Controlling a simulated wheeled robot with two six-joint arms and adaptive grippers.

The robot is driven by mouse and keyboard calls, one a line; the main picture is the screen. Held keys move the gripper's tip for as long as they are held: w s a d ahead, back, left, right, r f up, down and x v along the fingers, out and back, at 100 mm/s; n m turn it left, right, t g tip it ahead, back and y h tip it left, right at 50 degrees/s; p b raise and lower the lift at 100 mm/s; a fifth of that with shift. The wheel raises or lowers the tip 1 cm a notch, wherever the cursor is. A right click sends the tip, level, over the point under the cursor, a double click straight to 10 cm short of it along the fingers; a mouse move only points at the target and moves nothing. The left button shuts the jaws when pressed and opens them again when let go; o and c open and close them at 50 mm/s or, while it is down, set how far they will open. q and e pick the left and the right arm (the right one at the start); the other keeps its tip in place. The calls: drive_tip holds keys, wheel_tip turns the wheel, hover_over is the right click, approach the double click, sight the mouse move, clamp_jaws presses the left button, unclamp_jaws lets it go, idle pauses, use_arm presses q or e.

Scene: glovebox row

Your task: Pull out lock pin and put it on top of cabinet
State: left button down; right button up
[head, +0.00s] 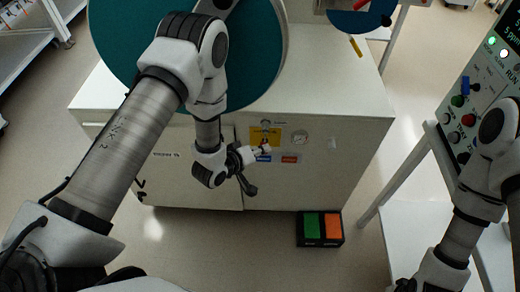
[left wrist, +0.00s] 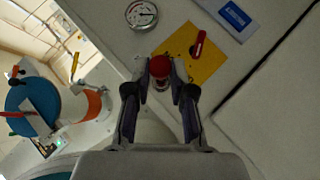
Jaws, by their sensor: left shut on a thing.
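The lock pin (left wrist: 160,68) has a round red knob and a paler body below it. My left gripper (left wrist: 160,88) is shut on it, one finger on each side. In the head view my left gripper (head: 260,153) is at the front face of the white cabinet (head: 335,175), by a yellow plate (head: 293,137). The yellow plate (left wrist: 188,66) lies behind the pin in the left wrist view and carries a red handle (left wrist: 199,44). I cannot tell whether the pin's far end is still in a hole. The cabinet top (head: 335,95) is above. My right gripper is out of view.
A large teal disc (head: 262,85) stands over the left of the cabinet top; the right of the top looks clear. A round gauge (left wrist: 141,15) sits near the plate. A green and orange pedal box (head: 321,229) is on the floor. A control panel (head: 482,90) stands at right.

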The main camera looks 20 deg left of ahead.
use_arm(q)
drive_tip(key=shift+s, duration=0.1)
drive_tip(key=s, duration=0.2)
drive_tip(key=s+d+p, duration=0.1)
drive_tip(key=s, duration=0.1)
drive_tip(key=shift+s+d, duration=0.2)
drive_tip(key=shift+s, duration=0.1)
idle(0.4)
idle(0.3)
wheel_tip(320, 180, up, 7)
drive_tip(key=w+d, duration=0.1)
drive_tip(key=w, duration=0.2)
drive_tip(key=s+a+n+y, duration=0.1)
drive_tip(key=a+r+n+y, duration=0.1)
drive_tip(key=a+n+y, duration=0.1)
drive_tip(key=s+a+n+t+y, duration=0.1)
drive_tip(key=a, duration=0.1)
drive_tip(key=shift+s+r+n+y, duration=0.3)
drive_tip(key=shift+s+r, duration=0.05)
drive_tip(key=shift+r, duration=0.05)
